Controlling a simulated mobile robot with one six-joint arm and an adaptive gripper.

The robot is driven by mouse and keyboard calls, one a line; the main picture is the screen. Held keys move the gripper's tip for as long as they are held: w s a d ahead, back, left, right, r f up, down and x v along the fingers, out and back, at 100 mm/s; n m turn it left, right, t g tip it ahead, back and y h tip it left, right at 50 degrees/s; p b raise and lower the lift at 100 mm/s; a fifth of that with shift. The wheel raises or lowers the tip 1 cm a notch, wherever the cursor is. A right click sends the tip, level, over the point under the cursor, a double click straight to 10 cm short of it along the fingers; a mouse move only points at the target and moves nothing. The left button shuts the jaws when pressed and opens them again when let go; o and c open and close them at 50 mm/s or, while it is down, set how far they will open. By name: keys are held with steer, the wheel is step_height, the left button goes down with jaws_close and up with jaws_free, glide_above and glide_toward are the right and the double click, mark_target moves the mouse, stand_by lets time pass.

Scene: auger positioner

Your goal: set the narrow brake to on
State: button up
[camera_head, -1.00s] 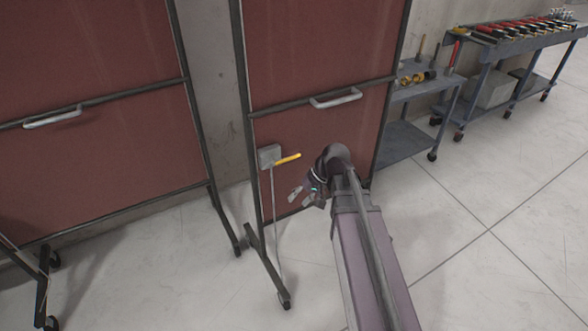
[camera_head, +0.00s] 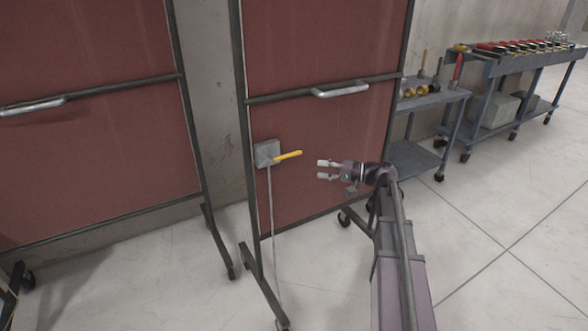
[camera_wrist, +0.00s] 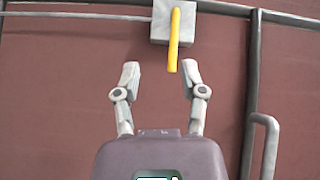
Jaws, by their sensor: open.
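The brake is a yellow lever (camera_head: 287,155) on a small grey box (camera_head: 266,153), mounted at the left edge of the narrower red panel (camera_head: 310,185). The lever points right and slightly up in the head view. My gripper (camera_head: 322,169) is open and empty, just right of the lever's free end and apart from it. In the wrist view the yellow lever (camera_wrist: 174,40) hangs from the grey box (camera_wrist: 184,22), with its tip just beyond and between the open fingertips of my gripper (camera_wrist: 160,78). A thin rod runs from the box.
A silver handle (camera_head: 340,90) sits on the panel's crossbar above my gripper. A wider red panel (camera_head: 90,170) stands at the left. Trolleys with tools (camera_head: 436,98) stand at the right. The floor in front is clear.

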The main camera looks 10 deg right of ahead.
mark_target(293, 154)
steer(key=shift+t+y, duration=0.7)
steer(key=shift+y, duration=0.1)
steer(key=d, duration=0.1)
steer(key=w+d+b, duration=0.1)
steer(key=d+b, duration=0.1)
steer(key=d, duration=0.1)
steer(key=shift+w+d, duration=0.1)
steer(key=shift+w, duration=0.2)
steer(key=p+x, duration=0.1)
steer(key=x, duration=1.2)
steer(key=shift+w+a+p, duration=0.15)
steer(key=shift+a+p, duration=0.2)
steer(key=shift+p, duration=0.05)
jaws_close()
